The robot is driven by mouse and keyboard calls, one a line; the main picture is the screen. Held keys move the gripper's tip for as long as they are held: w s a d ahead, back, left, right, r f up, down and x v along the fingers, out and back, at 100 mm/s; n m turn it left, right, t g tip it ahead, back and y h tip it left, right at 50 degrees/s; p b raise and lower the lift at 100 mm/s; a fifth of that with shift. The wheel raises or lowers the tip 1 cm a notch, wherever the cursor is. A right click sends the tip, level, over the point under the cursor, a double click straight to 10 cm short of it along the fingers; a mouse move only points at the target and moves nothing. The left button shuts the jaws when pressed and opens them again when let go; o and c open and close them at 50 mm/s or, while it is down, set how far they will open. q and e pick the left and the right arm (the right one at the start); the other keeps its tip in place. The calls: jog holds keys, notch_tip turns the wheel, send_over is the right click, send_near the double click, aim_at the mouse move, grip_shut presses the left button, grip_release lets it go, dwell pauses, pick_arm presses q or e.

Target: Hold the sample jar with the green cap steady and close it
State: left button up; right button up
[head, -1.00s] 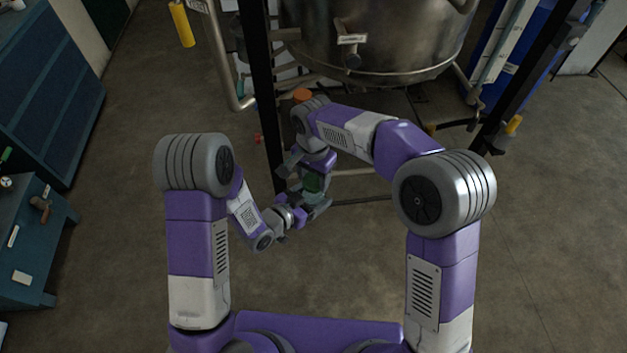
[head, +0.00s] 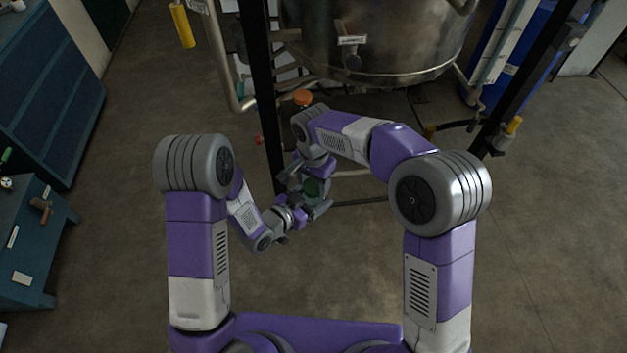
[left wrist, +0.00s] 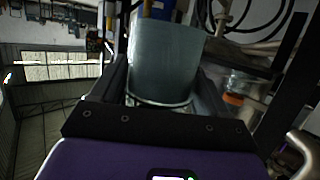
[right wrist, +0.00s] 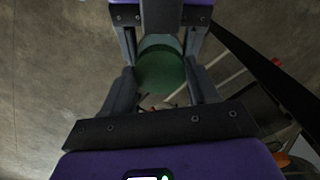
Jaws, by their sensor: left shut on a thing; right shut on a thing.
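The sample jar shows in the left wrist view as a translucent grey-blue body (left wrist: 165,58). My left gripper (left wrist: 165,95) is shut on this body, one finger on each side. The green cap (right wrist: 160,70) sits at the jar's end in the right wrist view and also shows in the head view (head: 315,187). My right gripper (right wrist: 162,82) is shut on the cap, fingers on either side. In the head view both grippers meet at the jar, the right one above. Whether the cap is fully seated cannot be told.
A large steel vessel (head: 375,45) stands just beyond my grippers on a dark frame with an upright post (head: 262,95). An orange-topped thing (head: 302,97) is behind my right wrist. Blue-green cabinets (head: 45,85) stand at far left.

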jog(key=shift+f, duration=0.6)
pick_arm(q)
grip_shut()
pick_arm(e)
jog(key=m, duration=0.4)
jog(key=shift+m, duration=0.3)
jog(key=m, duration=0.5)
jog(key=shift+m, duration=0.3)
jog(key=o, duration=1)
